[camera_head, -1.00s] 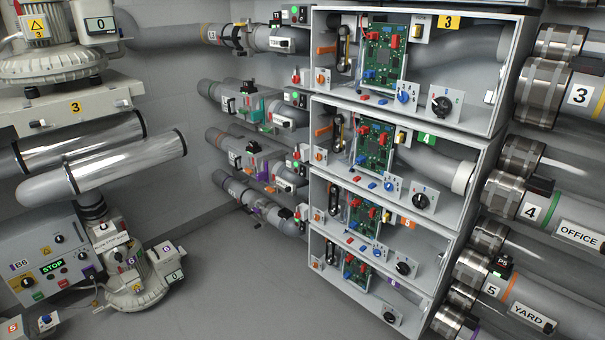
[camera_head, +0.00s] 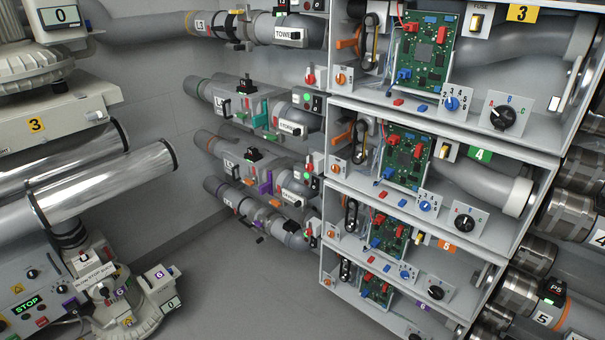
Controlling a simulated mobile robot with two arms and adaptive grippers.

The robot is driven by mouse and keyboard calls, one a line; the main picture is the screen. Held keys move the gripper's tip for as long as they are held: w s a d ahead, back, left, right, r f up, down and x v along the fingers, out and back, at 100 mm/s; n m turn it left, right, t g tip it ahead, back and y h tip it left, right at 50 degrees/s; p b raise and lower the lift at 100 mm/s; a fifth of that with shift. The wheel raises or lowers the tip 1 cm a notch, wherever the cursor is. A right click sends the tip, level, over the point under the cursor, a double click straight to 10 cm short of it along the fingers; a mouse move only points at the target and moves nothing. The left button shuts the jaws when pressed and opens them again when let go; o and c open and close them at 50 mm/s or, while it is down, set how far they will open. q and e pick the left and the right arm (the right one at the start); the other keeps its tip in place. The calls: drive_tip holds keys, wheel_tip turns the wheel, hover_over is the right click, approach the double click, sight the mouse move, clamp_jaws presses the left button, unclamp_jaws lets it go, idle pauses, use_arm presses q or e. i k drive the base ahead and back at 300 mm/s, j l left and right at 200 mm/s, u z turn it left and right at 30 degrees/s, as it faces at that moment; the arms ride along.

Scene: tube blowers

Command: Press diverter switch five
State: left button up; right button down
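No part labelled as diverter switch five can be made out by name. The cabinet compartment with an orange 5 tag (camera_head: 447,245) is third from the top. It holds a green circuit board (camera_head: 388,238), a small blue selector knob (camera_head: 405,272) and a black rotary knob (camera_head: 436,292) on a pale plate. At lower right, a pipe tagged 5 (camera_head: 543,319) has an orange ring and a black box (camera_head: 552,291) with small lettering. Neither of my grippers is in view.
The grey cabinet (camera_head: 440,115) has stacked open compartments, tagged 3, 4, 5 and 6. Pipes with levers and lit switch boxes (camera_head: 313,183) run along the left wall. A blower (camera_head: 60,110) with polished tubes stands at left. Bare floor (camera_head: 225,285) shows in the middle.

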sight(315, 184)
drive_tip(key=i+j+z, duration=0.1)
drive_tip(key=i+j, duration=0.55)
drive_tip(key=i+j+z, duration=0.15)
drive_tip(key=i+j, duration=0.45)
drive_tip(key=j, duration=0.2)
